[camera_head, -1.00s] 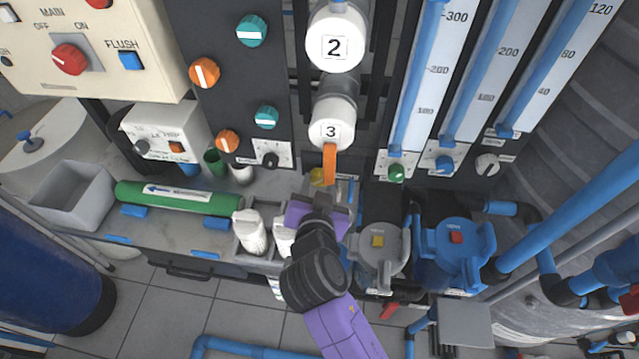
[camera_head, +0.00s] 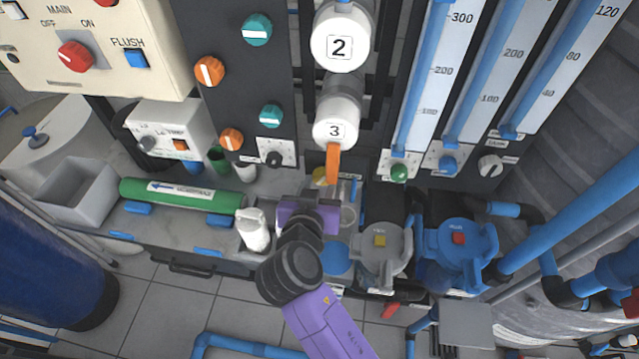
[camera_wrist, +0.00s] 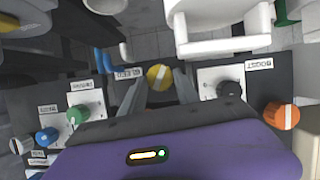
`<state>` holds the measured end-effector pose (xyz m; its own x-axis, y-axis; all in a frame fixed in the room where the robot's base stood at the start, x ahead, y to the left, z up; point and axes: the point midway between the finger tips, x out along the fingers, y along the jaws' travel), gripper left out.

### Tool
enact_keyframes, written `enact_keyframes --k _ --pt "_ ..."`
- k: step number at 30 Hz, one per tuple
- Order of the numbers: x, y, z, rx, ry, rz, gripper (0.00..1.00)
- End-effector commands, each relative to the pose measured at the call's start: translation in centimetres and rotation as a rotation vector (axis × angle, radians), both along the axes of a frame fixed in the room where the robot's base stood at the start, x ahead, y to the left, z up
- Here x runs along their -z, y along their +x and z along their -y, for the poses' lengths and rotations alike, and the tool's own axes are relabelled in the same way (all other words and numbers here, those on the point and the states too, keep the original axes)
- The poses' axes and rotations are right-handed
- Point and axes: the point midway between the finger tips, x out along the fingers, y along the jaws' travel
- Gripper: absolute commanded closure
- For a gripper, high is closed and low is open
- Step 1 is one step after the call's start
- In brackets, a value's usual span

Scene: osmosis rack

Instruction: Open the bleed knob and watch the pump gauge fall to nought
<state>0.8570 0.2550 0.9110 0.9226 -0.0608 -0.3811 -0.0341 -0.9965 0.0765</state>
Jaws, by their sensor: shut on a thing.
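A round yellow knob (camera_wrist: 160,77) with a pale slanted bar across its face is on the dark panel in the wrist view. My gripper (camera_wrist: 161,88) has one finger on each side of it and is shut on it. In the head view the yellow knob (camera_head: 319,175) shows only partly, beside the orange handle, and my purple gripper (camera_head: 308,215) reaches towards it from below. The fingertips are hard to see there. I cannot read the label beside the knob, and I cannot make out a pump gauge.
An orange handle (camera_head: 333,163) hangs below the white housing marked 3 (camera_head: 336,125), close above my gripper. A black knob (camera_wrist: 230,94) and orange knob (camera_wrist: 281,116) are to the right in the wrist view. Grey (camera_head: 380,255) and blue (camera_head: 458,255) pump-like units stand to the right.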

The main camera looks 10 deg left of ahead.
Motion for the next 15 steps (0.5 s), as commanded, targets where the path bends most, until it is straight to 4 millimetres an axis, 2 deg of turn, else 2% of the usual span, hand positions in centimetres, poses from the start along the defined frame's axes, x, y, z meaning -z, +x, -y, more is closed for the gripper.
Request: enact_keyframes --k 5,6,8,15 --pt "0.13 -0.04 -0.01 -0.001 0.000 -0.002 1.00" --pt "0.14 -0.05 -0.01 -0.001 0.000 -0.002 0.55" --pt "0.13 -0.04 -0.01 -0.001 0.000 -0.002 0.43" --pt "0.07 -0.02 -0.01 0.000 0.001 -0.001 0.41"
